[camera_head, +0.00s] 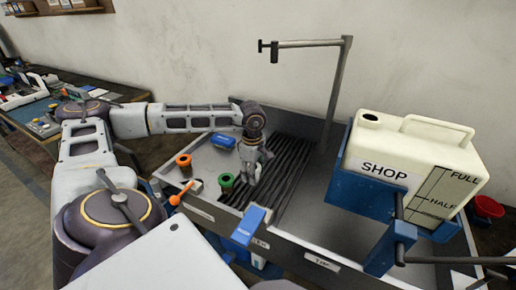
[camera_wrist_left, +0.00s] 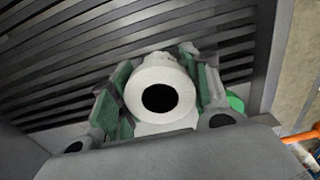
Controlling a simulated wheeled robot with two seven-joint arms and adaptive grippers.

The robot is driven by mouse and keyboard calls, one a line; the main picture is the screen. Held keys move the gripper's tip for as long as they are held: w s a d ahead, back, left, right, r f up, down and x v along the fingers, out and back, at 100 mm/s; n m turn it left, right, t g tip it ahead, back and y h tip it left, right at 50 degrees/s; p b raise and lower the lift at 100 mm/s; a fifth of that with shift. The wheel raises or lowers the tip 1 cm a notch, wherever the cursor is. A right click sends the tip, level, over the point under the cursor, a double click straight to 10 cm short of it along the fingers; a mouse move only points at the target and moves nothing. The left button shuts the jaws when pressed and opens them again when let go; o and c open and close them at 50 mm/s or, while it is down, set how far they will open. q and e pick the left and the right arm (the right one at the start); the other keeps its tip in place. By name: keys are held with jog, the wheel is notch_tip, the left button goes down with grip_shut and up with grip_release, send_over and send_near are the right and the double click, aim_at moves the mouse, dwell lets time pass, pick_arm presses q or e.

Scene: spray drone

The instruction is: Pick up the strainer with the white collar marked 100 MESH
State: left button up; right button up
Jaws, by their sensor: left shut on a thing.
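My left gripper (camera_head: 249,180) reaches down over the black slatted rack on the grey bench. In the left wrist view the gripper (camera_wrist_left: 160,98) is shut on the strainer with the white collar (camera_wrist_left: 181,80), its green pads on either side. The collar is a white ring with a dark round opening, seen from above. No 100 MESH marking can be read. In the head view the gripper mostly hides this strainer. A green-collared strainer (camera_head: 227,181) and an orange-collared strainer (camera_head: 184,161) stand to the left of the gripper. My right gripper is not in view.
A large white SHOP tank (camera_head: 400,170) sits in a blue cradle at the right. A grey post (camera_head: 340,85) with a side arm rises behind. A blue object (camera_head: 222,140), an orange-headed item (camera_head: 176,199) and a blue block (camera_head: 247,227) are nearby. The slatted rack (camera_head: 280,165) is largely bare.

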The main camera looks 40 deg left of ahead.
pick_arm(q)
jog(key=shift+s+d, duration=0.3)
jog(key=shift+s, duration=0.6)
jog(key=shift+s+d, duration=0.25)
jog(key=shift+s, duration=0.6)
